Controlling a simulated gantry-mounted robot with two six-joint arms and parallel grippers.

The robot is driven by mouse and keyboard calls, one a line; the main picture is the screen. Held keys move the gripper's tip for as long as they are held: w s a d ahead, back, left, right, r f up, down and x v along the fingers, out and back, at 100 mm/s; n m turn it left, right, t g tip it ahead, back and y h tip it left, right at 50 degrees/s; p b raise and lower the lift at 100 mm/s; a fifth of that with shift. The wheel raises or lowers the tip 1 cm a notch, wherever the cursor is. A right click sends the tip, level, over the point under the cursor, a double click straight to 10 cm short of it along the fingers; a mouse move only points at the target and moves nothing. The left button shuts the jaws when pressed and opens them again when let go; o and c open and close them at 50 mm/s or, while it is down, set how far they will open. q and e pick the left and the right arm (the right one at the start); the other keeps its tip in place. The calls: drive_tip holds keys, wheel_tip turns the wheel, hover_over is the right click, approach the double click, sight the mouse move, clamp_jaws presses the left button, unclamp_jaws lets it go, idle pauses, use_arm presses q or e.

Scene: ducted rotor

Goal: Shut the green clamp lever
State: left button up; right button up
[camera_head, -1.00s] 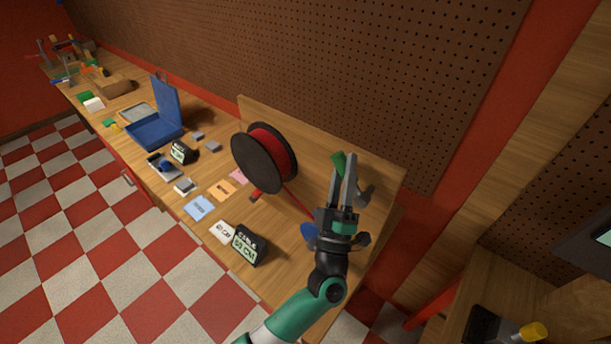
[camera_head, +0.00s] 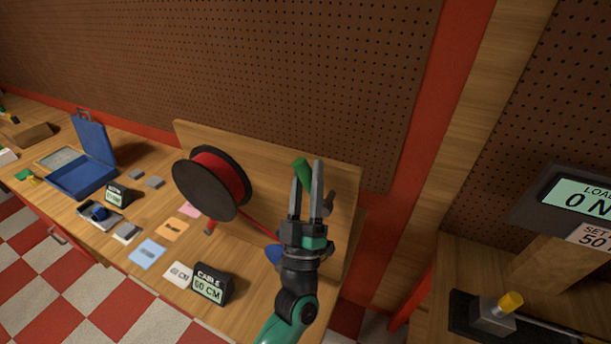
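The green clamp lever (camera_head: 302,171) stands up, tilted to the left, at the right end of the workbench. Its lower part is hidden by my gripper. My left gripper (camera_head: 307,179) points up and away across the bench, with a gap between its two grey fingers. The lever's green handle shows at and behind the fingertips, mostly by the left finger. I cannot tell whether they touch. The clamp's body is mostly hidden; a dark grey part (camera_head: 328,203) shows right of the fingers. My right gripper is out of view.
A black reel with red cable (camera_head: 205,188) stands left of my gripper, its cable running toward the clamp. A cable length display (camera_head: 210,285) sits at the bench front. A wooden backboard (camera_head: 262,150) rises behind. A load display (camera_head: 580,197) is at the right.

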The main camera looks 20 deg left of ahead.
use_arm(q)
drive_tip(key=shift+o, duration=1)
drive_tip(key=v, duration=1.1)
drive_tip(key=shift+s+f, duration=0.2)
